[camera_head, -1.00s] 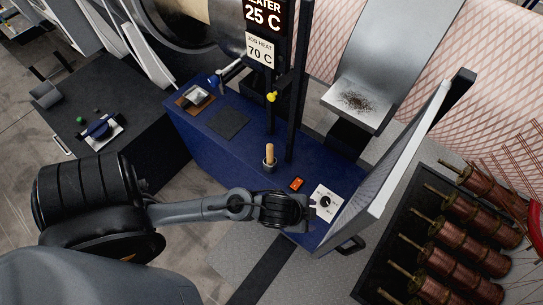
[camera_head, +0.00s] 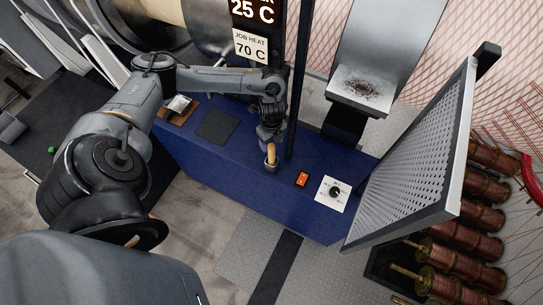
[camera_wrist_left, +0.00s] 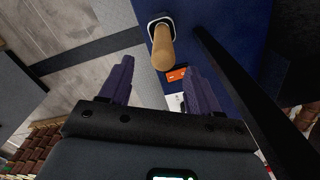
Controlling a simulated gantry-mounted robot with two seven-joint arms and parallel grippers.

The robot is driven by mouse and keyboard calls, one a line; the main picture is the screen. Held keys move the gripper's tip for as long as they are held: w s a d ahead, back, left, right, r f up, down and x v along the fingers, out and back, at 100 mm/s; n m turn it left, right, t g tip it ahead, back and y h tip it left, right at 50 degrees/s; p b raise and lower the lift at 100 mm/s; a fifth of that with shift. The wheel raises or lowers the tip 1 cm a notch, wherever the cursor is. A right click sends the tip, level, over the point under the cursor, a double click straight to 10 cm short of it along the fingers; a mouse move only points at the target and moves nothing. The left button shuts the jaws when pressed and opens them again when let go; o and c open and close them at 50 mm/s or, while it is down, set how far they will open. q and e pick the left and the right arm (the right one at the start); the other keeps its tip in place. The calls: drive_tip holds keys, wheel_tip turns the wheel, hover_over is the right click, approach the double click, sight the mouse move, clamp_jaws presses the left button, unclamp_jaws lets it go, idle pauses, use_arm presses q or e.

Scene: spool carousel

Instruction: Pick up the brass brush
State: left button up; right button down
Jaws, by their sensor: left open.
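The brush shows as a light wooden handle (camera_head: 271,154) standing upright in a small dark cup (camera_head: 271,168) on the blue bench. Its bristle end is hidden in the cup. My left gripper (camera_head: 269,139) is open and empty, close by the top of the handle. In the left wrist view the handle (camera_wrist_left: 163,50) lies ahead of the two purple fingers (camera_wrist_left: 158,80), roughly in line with the gap between them. My right gripper is not in view.
The blue bench (camera_head: 215,165) also bears a dark square pad (camera_head: 216,125), an orange-red switch (camera_head: 302,179) and a white dial plate (camera_head: 333,193). A dark upright post (camera_head: 296,90) stands just right of the cup. A perforated panel (camera_head: 415,160) rises at the right.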

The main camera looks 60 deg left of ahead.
sight(272, 147)
use_arm(q)
wheel_tip(272, 147, down, 3)
drive_tip(key=shift+d+f, duration=0.1)
drive_tip(key=shift+w+a+f+p, duration=0.1)
drive_tip(key=shift+f+p, duration=0.1)
drive_tip(key=shift+f, duration=0.55)
drive_tip(key=shift+s+a+f+p, duration=0.1)
drive_tip(key=shift+f+p, duration=0.15)
drive_tip(key=shift+f, duration=0.45)
drive_tip(key=shift+w+a+f+p, duration=0.1)
drive_tip(key=shift+f+p, duration=0.1)
drive_tip(key=shift+f, duration=1.15)
drive_tip(key=c, duration=1.1)
drive_tip(key=shift+r, duration=0.15)
